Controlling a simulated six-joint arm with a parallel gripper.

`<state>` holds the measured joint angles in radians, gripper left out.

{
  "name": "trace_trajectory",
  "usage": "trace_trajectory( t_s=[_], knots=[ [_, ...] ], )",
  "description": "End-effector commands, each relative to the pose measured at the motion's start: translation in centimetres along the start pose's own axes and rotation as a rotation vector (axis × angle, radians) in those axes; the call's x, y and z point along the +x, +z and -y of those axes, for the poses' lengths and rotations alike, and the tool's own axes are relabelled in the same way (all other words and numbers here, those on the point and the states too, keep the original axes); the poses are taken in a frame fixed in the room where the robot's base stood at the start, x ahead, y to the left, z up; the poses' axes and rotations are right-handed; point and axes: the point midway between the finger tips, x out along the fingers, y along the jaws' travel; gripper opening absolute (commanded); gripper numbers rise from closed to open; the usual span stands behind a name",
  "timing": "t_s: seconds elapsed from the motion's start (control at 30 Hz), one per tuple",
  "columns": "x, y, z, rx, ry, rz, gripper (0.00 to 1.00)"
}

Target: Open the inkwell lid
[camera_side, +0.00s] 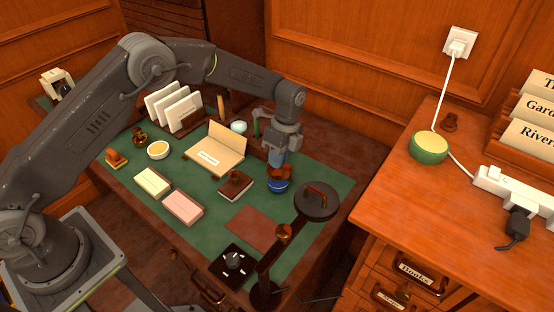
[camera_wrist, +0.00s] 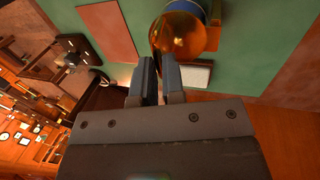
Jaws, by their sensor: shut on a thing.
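The inkwell (camera_side: 278,186) has a blue body and a rounded brass-coloured lid (camera_side: 284,172). It stands on the green desk mat, right of the middle. In the wrist view the glossy amber lid (camera_wrist: 188,36) is just beyond my fingertips, with the blue body (camera_wrist: 187,5) behind it at the top edge. My gripper (camera_side: 276,165) points down over the inkwell, its tips at the lid. In the wrist view the fingers of my gripper (camera_wrist: 158,58) are close together at the lid's lower left edge. Their exact contact is partly hidden.
A desk lamp (camera_side: 316,200) stands close in front of the inkwell. The mat's right edge (camera_side: 335,180) is clear.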

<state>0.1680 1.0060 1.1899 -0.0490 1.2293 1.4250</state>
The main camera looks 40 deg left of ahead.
Motion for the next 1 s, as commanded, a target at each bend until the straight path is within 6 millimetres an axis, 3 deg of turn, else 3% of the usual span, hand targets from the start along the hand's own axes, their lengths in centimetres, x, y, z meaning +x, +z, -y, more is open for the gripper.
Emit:
trace_trajectory(
  t_s=[0.5,1.0],
  knots=[
    [-1.2,-0.1,1.7,0.0,0.246,-0.003,0.0],
    [-1.5,0.0,1.7,0.001,0.308,-0.004,0.0]
  ],
)
